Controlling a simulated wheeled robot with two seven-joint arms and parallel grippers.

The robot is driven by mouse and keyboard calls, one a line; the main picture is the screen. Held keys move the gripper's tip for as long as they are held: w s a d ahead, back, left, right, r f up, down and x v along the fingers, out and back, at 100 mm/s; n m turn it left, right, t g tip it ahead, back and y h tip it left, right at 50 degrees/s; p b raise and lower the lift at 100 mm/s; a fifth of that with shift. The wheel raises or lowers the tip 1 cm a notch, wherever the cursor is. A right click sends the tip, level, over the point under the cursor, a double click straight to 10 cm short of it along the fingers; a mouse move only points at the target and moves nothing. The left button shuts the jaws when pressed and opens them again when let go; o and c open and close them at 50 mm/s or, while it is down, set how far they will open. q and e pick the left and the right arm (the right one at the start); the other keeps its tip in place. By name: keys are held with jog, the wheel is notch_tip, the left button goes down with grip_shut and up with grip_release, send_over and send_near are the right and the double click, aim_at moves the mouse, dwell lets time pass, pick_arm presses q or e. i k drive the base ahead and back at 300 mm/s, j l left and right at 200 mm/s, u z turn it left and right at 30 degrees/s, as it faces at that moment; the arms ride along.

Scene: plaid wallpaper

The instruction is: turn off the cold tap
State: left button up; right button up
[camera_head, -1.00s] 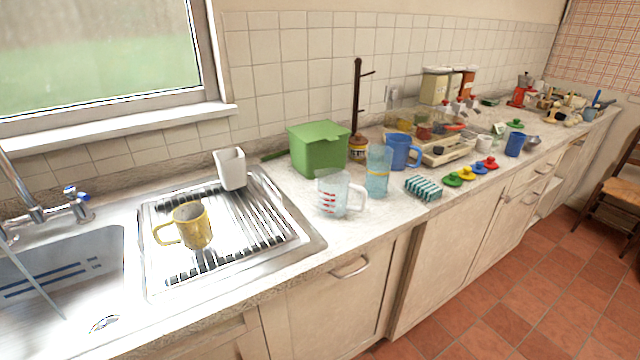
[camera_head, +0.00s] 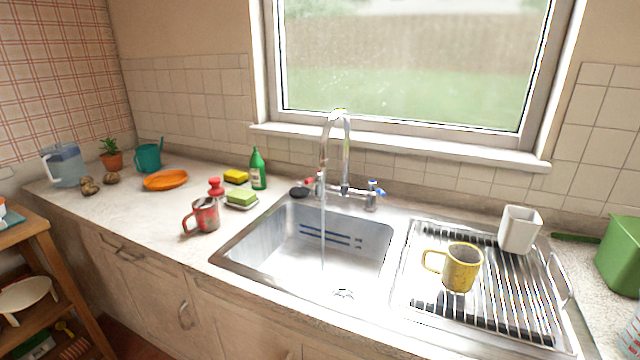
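The chrome mixer tap (camera_head: 338,150) stands behind the sink basin, below the window. A thin stream of water (camera_head: 323,240) runs from its spout into the basin (camera_head: 345,262). The cold tap (camera_head: 373,192), with a blue-marked handle, is on the right side of the mixer. The hot tap (camera_head: 312,184), with a red mark, is on the left side. Neither of my grippers shows in the head view.
A yellow mug (camera_head: 461,268) stands on the drying rack (camera_head: 510,305) right of the basin, with a white cup (camera_head: 519,230) behind it. Left of the basin are a red mug (camera_head: 205,215), a green sponge (camera_head: 241,197) and a green bottle (camera_head: 258,170). The counter front is clear.

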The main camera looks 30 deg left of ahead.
aim_at(372, 184)
jog(key=u, duration=0.7)
